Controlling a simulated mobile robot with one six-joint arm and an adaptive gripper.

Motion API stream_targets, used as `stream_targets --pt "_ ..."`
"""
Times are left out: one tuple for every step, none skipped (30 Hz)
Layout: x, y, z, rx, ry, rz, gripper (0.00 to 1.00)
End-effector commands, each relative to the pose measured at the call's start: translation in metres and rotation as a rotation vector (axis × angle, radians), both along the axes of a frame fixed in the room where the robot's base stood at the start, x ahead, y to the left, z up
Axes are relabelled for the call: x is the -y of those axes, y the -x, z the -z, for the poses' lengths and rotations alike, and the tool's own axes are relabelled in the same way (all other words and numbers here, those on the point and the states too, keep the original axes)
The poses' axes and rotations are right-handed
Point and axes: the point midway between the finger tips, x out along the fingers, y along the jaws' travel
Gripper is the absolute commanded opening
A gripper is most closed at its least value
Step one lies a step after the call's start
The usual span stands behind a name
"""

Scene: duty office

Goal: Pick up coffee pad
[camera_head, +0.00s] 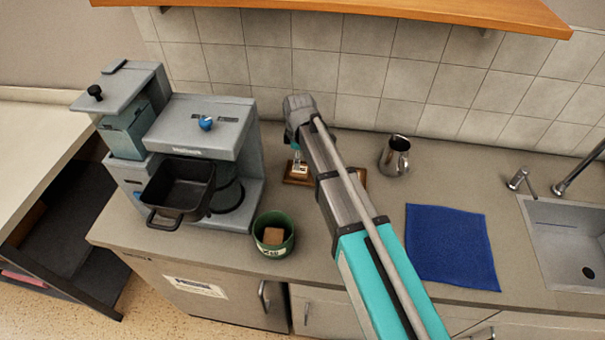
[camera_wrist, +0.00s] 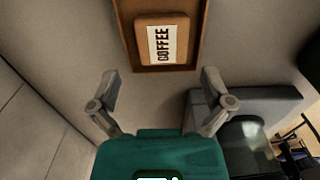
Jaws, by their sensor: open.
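The coffee pad (camera_wrist: 147,48) is a brown block with a white label reading COFFEE. It lies in a shallow brown wooden tray (camera_wrist: 123,15) at the top of the wrist view. My gripper (camera_wrist: 160,80) is open and empty, its two fingers spread apart, with the pad beyond the fingertips and no contact visible. In the head view the tray (camera_head: 290,181) sits on the counter near the back wall, and my arm hides part of it. My gripper (camera_head: 296,150) is above the tray there, mostly hidden by my wrist.
A grey coffee machine (camera_head: 205,125) with a black pan (camera_head: 178,190) stands on the left. A green pot (camera_head: 262,245) holding a brown block is in front. A metal jug (camera_head: 394,160), blue cloth (camera_head: 450,245) and sink (camera_head: 570,240) are right. A wooden shelf (camera_head: 370,8) hangs above.

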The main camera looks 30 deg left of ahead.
Motion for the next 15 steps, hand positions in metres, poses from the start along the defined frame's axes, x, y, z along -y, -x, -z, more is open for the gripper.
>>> stream_targets --pt "-0.0001 0.0000 -0.0003 0.000 0.000 0.000 1.00" --pt "-0.0001 0.0000 -0.0004 0.000 0.000 0.000 1.00" --pt "-0.0001 0.0000 -0.0004 0.000 0.000 0.000 1.00" --pt "-0.0001 0.0000 -0.0004 0.000 0.000 0.000 1.00" --pt "-0.0001 0.0000 -0.0004 0.000 0.000 0.000 1.00" --pt "-0.0001 0.0000 -0.0004 0.000 0.000 0.000 1.00" --pt "-0.0001 0.0000 -0.0003 0.000 0.000 0.000 1.00" --pt "-0.0001 0.0000 0.0000 0.000 0.000 0.000 1.00" --pt "-0.0001 0.0001 0.0006 0.000 0.000 0.000 1.00" --pt "-0.0001 0.0001 0.0012 0.000 0.000 0.000 1.00" --pt "-0.0001 0.0001 0.0021 0.000 0.000 0.000 1.00" --pt "0.0000 0.0001 0.0036 0.000 0.000 0.000 1.00" --pt "0.0002 0.0002 0.0050 0.000 0.000 0.000 1.00" --pt "0.0002 0.0002 0.0066 0.000 0.000 0.000 1.00" --pt "0.0003 0.0001 0.0090 0.000 0.000 0.000 1.00"
